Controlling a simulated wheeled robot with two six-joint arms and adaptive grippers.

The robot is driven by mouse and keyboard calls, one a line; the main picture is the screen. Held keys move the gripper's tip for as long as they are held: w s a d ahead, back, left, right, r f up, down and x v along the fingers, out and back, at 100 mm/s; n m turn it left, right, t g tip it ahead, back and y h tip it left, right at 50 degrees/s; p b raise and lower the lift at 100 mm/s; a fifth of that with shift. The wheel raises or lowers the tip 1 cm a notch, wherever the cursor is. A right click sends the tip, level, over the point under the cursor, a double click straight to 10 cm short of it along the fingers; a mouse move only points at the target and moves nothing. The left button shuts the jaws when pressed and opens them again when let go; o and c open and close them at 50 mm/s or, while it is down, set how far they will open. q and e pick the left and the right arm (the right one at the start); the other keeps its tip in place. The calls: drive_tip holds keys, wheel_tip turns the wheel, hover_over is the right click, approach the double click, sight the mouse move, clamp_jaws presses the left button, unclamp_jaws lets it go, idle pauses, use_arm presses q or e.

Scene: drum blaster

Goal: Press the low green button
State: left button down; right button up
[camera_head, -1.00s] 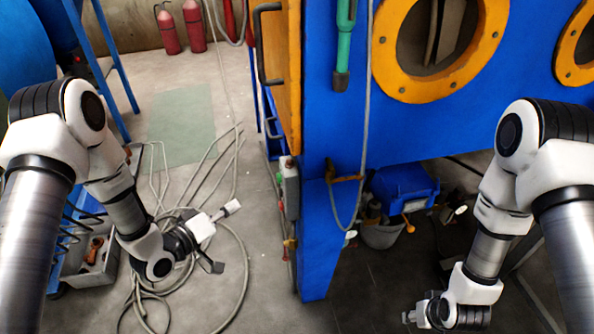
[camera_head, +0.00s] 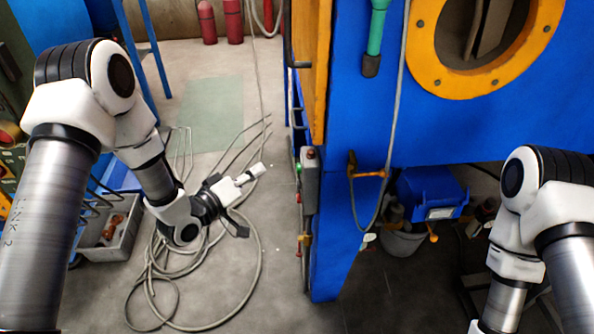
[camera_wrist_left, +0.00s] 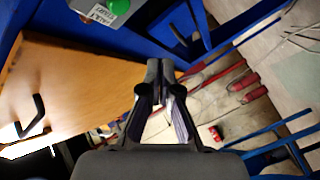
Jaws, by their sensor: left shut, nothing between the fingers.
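A grey control box (camera_head: 310,180) is fixed to the blue machine's left edge in the head view. A small green button (camera_head: 298,167) shows on its left side. In the left wrist view a green button (camera_wrist_left: 119,6) beside a white label is cut by the top edge. My left gripper (camera_head: 258,170) is shut and empty, left of the box and apart from it in the head view. In the left wrist view its closed fingertips (camera_wrist_left: 160,68) lie below and right of the green button. My right gripper is outside the head view.
The blue machine (camera_head: 480,120) with an orange window ring (camera_head: 425,60) fills the right. Cables (camera_head: 160,300) lie on the floor under my left arm. A blue toolbox (camera_head: 430,190) sits beneath the machine. Fire extinguishers (camera_head: 207,25) stand at the back.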

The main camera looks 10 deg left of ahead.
sight(299, 169)
use_arm(q)
drive_tip(key=d, duration=0.2)
drive_tip(key=w+d, duration=0.1)
drive_tip(key=d, duration=0.2)
drive_tip(key=shift+w+d+b, duration=0.3)
drive_tip(key=shift+d, duration=0.1)
idle(1.0)
drive_tip(key=shift+w+d, duration=0.1)
drive_tip(key=shift+d, duration=0.2)
drive_tip(key=shift+w+d+p, duration=0.15)
drive_tip(key=shift+d+p, duration=0.15)
drive_tip(key=shift+d, duration=0.15)
idle(0.6)
drive_tip(key=shift+s+a, duration=0.25)
drive_tip(key=shift+a, duration=0.6)
